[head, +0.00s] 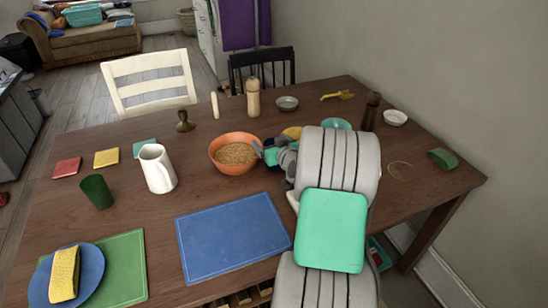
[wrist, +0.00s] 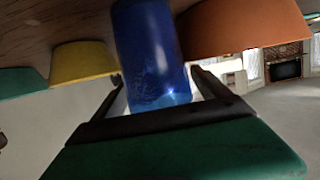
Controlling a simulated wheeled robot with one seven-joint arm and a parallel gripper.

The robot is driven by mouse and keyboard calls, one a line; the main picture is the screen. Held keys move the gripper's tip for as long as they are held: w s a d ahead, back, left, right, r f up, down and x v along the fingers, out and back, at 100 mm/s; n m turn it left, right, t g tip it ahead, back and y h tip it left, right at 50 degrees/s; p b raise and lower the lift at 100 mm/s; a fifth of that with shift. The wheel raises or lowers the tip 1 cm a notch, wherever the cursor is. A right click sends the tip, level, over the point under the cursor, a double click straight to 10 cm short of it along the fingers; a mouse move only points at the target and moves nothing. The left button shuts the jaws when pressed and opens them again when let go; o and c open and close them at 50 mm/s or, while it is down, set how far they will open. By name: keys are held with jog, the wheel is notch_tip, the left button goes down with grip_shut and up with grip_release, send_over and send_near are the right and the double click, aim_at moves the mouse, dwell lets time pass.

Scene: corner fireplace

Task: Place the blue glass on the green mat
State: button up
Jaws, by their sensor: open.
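The blue glass (wrist: 150,45) shows large in the wrist view, between the two fingers of my gripper (wrist: 157,78). The fingers are open, one on each side of the glass; I cannot tell whether either touches it. In the head view my gripper (head: 266,153) is just right of the orange bowl, and my arm and hand hide most of the area around it. I cannot make out the glass clearly there. The green mat (head: 128,284) lies at the front left of the table, with a blue plate (head: 88,290) and a yellow sponge (head: 64,275) on it.
The orange bowl (head: 227,145) is close beside the glass, also in the wrist view (wrist: 245,28). A blue mat (head: 232,238), a white pitcher (head: 158,170) and a dark green cup (head: 97,191) stand between my gripper and the green mat. The green mat's right part is bare.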

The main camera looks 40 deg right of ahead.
jog(key=c, duration=1.8)
